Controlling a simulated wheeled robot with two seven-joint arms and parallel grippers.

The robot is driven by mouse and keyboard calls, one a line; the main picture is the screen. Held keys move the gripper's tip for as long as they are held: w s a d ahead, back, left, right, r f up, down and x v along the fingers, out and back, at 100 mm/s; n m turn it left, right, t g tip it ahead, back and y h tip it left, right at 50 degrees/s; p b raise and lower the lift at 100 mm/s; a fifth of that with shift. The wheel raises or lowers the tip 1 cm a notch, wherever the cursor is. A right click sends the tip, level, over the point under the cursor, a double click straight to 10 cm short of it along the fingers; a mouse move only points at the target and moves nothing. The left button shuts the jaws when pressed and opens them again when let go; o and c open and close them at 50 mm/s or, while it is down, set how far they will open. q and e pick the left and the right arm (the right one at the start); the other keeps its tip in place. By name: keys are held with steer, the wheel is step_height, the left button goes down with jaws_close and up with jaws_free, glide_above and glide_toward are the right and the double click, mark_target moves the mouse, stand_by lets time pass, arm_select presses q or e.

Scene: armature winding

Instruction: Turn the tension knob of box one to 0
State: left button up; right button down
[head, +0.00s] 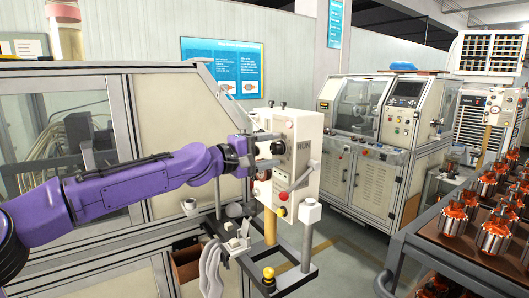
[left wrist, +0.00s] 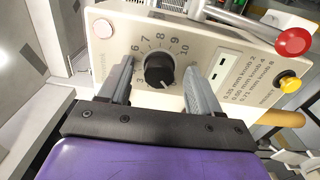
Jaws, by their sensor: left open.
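A pale control box (head: 309,155) stands on a frame in the head view; I cannot read which number it bears. Its panel (left wrist: 205,45) fills much of the left wrist view. The black round tension knob (left wrist: 158,68) sits there within a printed dial, with 6 to 10 readable around it. A small white mark shows near the knob's lower edge; the 0 is not visible. My left gripper (head: 264,154) is at the panel, its fingers (left wrist: 173,72) open on either side of the knob, with gaps visible. The right gripper is out of view.
A red ball-ended lever (left wrist: 292,41) and a yellow button (left wrist: 288,82) are on the panel side. Below the box are a metal stand (head: 300,276) and a white glove (head: 211,268). A rack of copper-wound armatures (head: 455,218) stands at right.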

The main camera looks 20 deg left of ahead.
arm_select(q)
steer(key=b+v, duration=0.2)
steer(key=v, duration=0.8)
steer(key=shift+b, duration=0.35)
steer(key=shift+s+a, duration=0.15)
steer(key=w+f+n+y+b, duration=0.15)
steer(key=f+y, duration=0.25)
steer(key=f, duration=0.6)
steer(key=w+f+n+y, duration=0.2)
steer(key=f+y, duration=0.2)
steer(key=f, duration=0.5)
steer(key=s+f+g+y, duration=0.1)
steer(key=s+f+y, duration=0.15)
steer(key=f, duration=0.85)
steer(key=s+f+g+y, duration=0.15)
steer(key=s+f, duration=0.25)
steer(key=f, duration=0.7)
steer(key=s+a+f+m+g+y+b, duration=0.1)
steer(key=s+a+f+m+g+b, duration=0.1)
steer(key=s+f, duration=1.2)
steer(key=s+a+f+m+g+y+b, duration=0.1)
steer(key=s+f+m+g, duration=0.4)
steer(key=s+f, duration=0.9)
steer(key=s+a+g+b, duration=0.1)
steer(key=s, duration=0.5)
steer(key=shift+s+f, duration=0.2)
steer(key=shift+s, duration=0.2)
